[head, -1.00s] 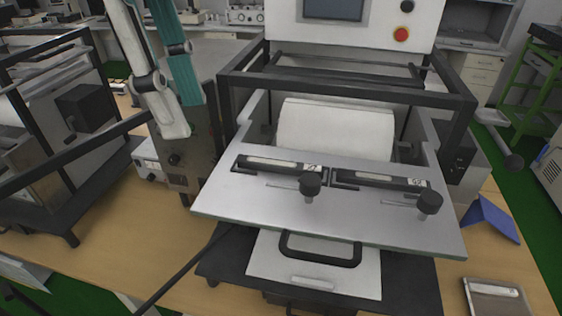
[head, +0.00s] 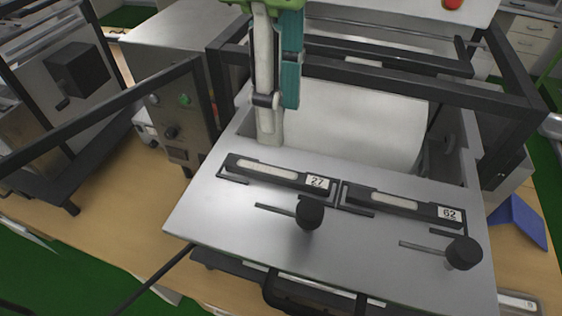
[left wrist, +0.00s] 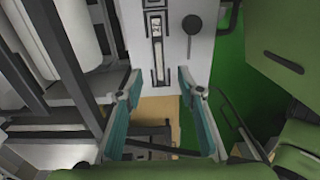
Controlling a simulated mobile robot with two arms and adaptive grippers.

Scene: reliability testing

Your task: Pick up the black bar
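Two black bars with light strips lie end to end on a tilted metal plate (head: 225,205) in the head view. The left black bar (head: 274,174) has the label 27; the right black bar (head: 405,205) has the label 62. My left gripper (head: 280,122) hangs just behind the left bar, its fingers pointing down. In the left wrist view, its fingers (left wrist: 160,88) are spread apart and empty, with one black bar (left wrist: 158,48) beyond the gap between them. My right gripper is not in view.
Black knobs on rods (head: 309,212) stand in front of the bars. A black frame (head: 400,85) and a white roller (head: 355,120) are behind the plate. A grey machine (head: 165,75) stands left. A blue object (head: 520,222) lies on the table at right.

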